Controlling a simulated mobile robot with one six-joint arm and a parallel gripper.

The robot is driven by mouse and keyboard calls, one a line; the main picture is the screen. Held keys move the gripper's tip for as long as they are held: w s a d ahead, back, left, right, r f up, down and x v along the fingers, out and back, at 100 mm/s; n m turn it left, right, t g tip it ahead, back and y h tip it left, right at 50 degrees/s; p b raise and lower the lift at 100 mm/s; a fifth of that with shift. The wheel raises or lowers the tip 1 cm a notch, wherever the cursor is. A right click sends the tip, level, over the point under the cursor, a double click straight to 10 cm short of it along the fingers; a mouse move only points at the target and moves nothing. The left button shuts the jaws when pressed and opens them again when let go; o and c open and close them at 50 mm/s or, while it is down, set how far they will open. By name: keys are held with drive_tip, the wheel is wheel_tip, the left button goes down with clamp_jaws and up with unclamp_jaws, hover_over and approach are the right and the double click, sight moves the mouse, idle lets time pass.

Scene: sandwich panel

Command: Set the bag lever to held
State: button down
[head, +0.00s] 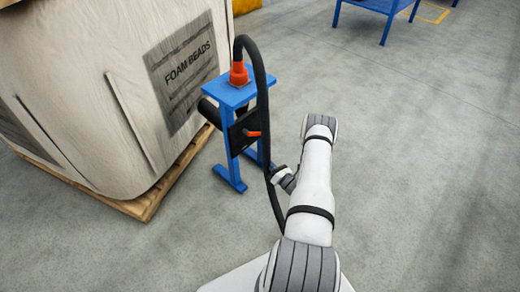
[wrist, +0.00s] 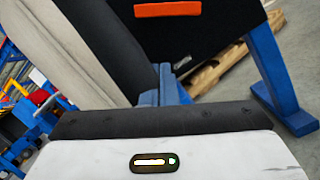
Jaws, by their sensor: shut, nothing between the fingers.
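The bag lever is a small orange handle (head: 252,133) on a black box (head: 240,131) fixed to a blue stand. In the wrist view the orange lever (wrist: 167,9) lies level across the black box, near the top edge. My gripper (wrist: 167,84) is shut and empty, below the lever in that view and apart from it. In the head view my wrist (head: 287,179) is to the lower right of the stand, and the fingertips are hard to make out. Which lever position means held cannot be told; no readable marking shows.
A large sack marked FOAM BEADS (head: 183,60) stands on a wooden pallet (head: 150,203) at the left. A black hose (head: 262,75) arches from an orange fitting (head: 238,73) on the blue stand (head: 230,95) and hangs down by my arm.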

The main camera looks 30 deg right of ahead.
drive_tip(key=w+d+r+m+h+b, duration=0.1)
drive_tip(key=w+r+b, duration=0.1)
drive_tip(key=w, duration=0.7)
drive_tip(key=shift+d+m+h+b, duration=0.3)
drive_tip(key=shift+h+b, duration=0.1)
drive_tip(key=shift+b, duration=0.5)
drive_tip(key=shift+a+t, duration=0.1)
drive_tip(key=shift+t, duration=0.2)
